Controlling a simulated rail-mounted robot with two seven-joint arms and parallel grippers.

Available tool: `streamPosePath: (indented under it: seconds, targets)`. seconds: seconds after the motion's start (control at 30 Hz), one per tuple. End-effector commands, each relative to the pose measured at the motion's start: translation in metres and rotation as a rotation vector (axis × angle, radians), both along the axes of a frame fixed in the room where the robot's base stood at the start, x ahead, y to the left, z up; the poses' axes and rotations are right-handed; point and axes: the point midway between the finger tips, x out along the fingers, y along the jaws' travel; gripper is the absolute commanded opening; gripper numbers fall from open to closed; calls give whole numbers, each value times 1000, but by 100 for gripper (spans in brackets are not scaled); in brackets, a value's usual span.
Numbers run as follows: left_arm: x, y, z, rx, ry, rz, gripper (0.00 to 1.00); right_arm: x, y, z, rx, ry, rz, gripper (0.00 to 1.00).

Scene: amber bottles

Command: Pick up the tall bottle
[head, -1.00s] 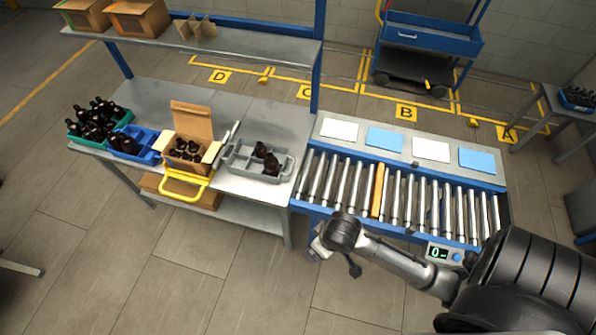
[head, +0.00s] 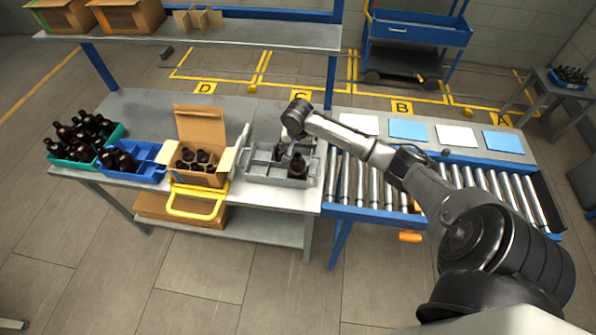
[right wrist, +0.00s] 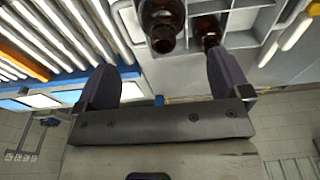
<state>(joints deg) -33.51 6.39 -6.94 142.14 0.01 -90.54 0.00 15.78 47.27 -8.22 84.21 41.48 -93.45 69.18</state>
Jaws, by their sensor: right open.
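Two dark amber bottles stand in the grey divided crate (head: 252,179) on the bench. One bottle (head: 298,167) stands in the right part of the crate, and it or its neighbour shows larger in the right wrist view (right wrist: 162,24). The second bottle (right wrist: 206,30) is beside it there. I cannot tell which is taller. My right gripper (head: 291,140) is above the crate and partly hides the bottles in the head view. In the right wrist view its two fingers (right wrist: 160,66) are apart, with the larger bottle beyond the gap and the second bottle near the right finger. My left gripper is not in view.
Left of the grey crate are an open carton (head: 200,130) with bottles, a blue crate (head: 150,175) and a green crate (head: 75,163), both with bottles. A roller conveyor (head: 345,190) adjoins on the right. A shelf (head: 240,36) hangs above the bench.

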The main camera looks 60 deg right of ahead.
Motion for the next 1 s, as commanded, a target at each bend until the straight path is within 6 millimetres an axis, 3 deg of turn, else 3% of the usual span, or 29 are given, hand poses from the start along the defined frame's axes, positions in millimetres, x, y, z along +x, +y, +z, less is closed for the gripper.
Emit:
streamPosePath:
  seconds: [0.2,0.47,0.73,1.0]
  targets:
    - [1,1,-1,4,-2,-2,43,1,-3,-26,1,0,1,95]
    - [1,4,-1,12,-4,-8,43,2,-3,-40,1,1,3,95]
    - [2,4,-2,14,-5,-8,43,4,-3,-74,0,0,2,95]
    - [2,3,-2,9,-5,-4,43,4,-4,-85,-2,0,5,95]
